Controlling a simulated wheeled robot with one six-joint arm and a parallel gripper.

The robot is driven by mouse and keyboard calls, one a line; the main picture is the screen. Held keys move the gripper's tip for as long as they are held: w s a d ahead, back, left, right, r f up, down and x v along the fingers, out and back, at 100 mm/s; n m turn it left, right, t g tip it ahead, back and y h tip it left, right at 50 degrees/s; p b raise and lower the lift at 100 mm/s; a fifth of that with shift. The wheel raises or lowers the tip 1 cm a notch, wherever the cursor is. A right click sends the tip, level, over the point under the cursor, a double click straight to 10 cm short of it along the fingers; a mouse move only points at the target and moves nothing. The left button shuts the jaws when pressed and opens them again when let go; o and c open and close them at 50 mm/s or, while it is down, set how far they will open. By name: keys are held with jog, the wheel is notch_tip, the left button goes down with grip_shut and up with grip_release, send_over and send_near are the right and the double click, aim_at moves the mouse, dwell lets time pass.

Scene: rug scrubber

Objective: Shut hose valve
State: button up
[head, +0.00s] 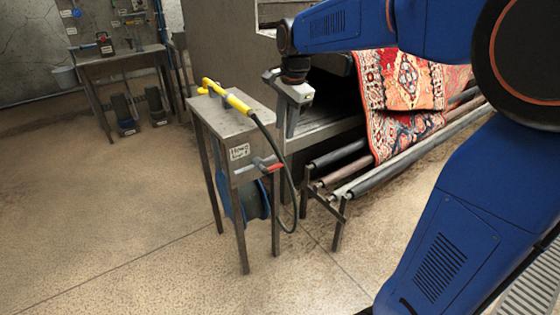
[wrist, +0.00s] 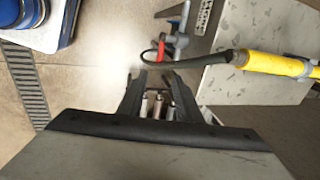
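The hose valve has a red lever (head: 272,168) and a grey body, and sits on the front side of a small metal stand (head: 236,122). In the wrist view the red lever (wrist: 166,50) shows just beyond my fingertips, beside the grey valve body (wrist: 181,40). My gripper (head: 291,130) hangs fingers-down to the right of the stand, above the valve and apart from it. In the wrist view the two dark fingers (wrist: 157,80) stand apart with nothing held between them. A black hose (head: 291,190) loops down past the lever, between it and my gripper side.
A yellow spray wand (head: 226,95) lies on the stand top, with a blue reel (head: 252,197) below. A patterned rug (head: 405,95) hangs over rollers (head: 400,165) at the right. A tool bench (head: 120,62) stands back left. Floor at left is clear.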

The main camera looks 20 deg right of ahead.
aim_at(279, 164)
jog(key=w+f, duration=0.1)
jog(key=f, duration=0.8)
jog(key=w+a+f, duration=0.1)
jog(key=f, duration=0.4)
jog(key=shift+w+f, duration=0.35)
grip_shut()
